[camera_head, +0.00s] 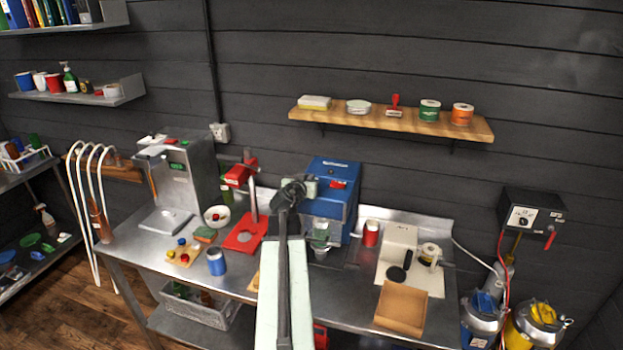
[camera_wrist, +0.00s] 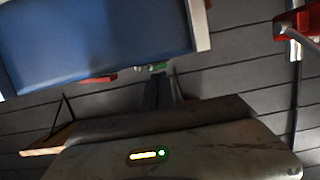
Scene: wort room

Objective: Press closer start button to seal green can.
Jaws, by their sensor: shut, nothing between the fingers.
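The closer looks to be the blue machine (camera_head: 345,208) on the steel bench; its blue body also fills the upper left of the wrist view (camera_wrist: 95,40). A red button (camera_head: 338,184) shows on its front. In the wrist view a small green button (camera_wrist: 158,67) sits at the edge of the blue body, with a red part (camera_wrist: 97,78) to its left. My gripper (camera_head: 297,188) is shut and empty, its dark fingers (camera_wrist: 160,84) close to the green button; contact cannot be told. A green can-like item (camera_head: 320,234) stands low at the machine's front, partly behind my arm.
A red press stand (camera_head: 243,235) stands left of my arm. A wooden shelf (camera_head: 390,120) with several items hangs above the machine.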

